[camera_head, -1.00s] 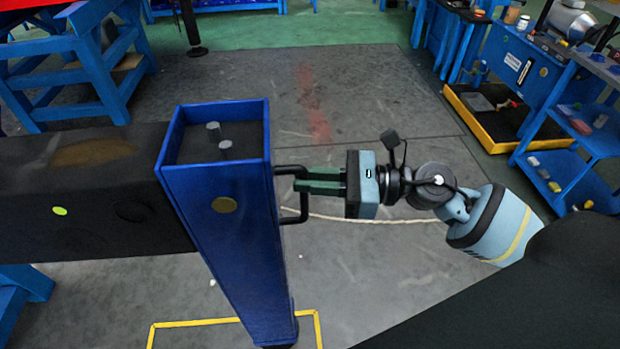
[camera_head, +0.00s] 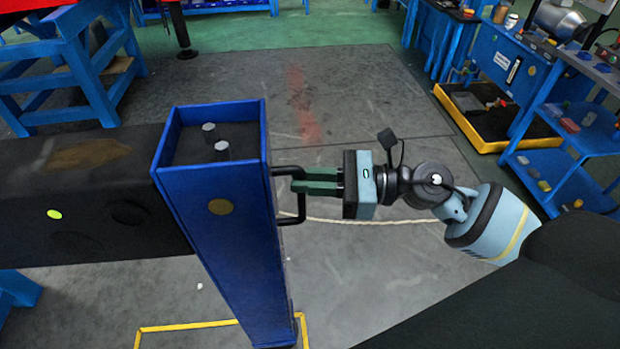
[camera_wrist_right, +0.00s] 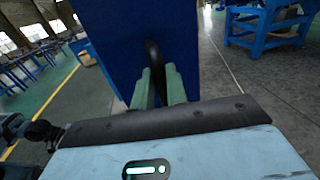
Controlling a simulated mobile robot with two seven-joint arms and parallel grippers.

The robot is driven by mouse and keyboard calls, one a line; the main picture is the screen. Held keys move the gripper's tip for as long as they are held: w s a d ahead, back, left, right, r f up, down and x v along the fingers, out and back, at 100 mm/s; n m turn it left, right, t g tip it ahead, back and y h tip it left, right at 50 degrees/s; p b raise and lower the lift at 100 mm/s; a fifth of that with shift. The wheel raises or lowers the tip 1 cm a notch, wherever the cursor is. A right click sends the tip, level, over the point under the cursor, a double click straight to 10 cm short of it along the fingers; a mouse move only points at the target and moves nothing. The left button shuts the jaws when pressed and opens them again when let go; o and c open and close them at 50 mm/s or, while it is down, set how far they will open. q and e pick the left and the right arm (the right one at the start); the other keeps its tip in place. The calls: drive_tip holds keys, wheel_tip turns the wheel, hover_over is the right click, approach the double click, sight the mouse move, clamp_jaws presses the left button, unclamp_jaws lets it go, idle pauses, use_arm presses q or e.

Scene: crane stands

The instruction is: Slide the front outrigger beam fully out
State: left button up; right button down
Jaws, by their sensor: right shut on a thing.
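The black outrigger beam (camera_head: 100,235) runs in from the left edge of the head view. It ends at a blue upright post (camera_head: 215,255) with two grey pins in its top recess. A black bar handle (camera_head: 302,207) stands out from the post's right face. My right gripper (camera_head: 298,180) is shut on the upper part of this handle, and its green fingers reach it from the right. In the right wrist view the handle (camera_wrist_right: 153,55) lies between the fingers, with the blue post behind. My left gripper is not in view.
A yellow floor outline (camera_head: 185,327) lies around the post's foot. A pale rope (camera_head: 375,221) lies on the floor behind my arm. A blue trestle (camera_head: 75,65) stands back left; a blue shelf cart (camera_head: 570,145) and a yellow-rimmed tray (camera_head: 470,128) stand right. The middle floor is clear.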

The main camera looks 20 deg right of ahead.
drive_tip(key=shift+w+d+r, duration=0.15)
drive_tip(key=shift+w, duration=0.05)
drive_tip(key=c, duration=1.6)
unclamp_jaws()
drive_tip(key=shift+c, duration=0.2)
drive_tip(key=shift+o, duration=0.8)
drive_tip(key=shift+w, duration=0.1)
drive_tip(key=b+v, duration=0.2)
drive_tip(key=v, duration=0.5)
drive_tip(key=shift+s+d+b, duration=0.3)
drive_tip(key=shift+b, duration=0.1)
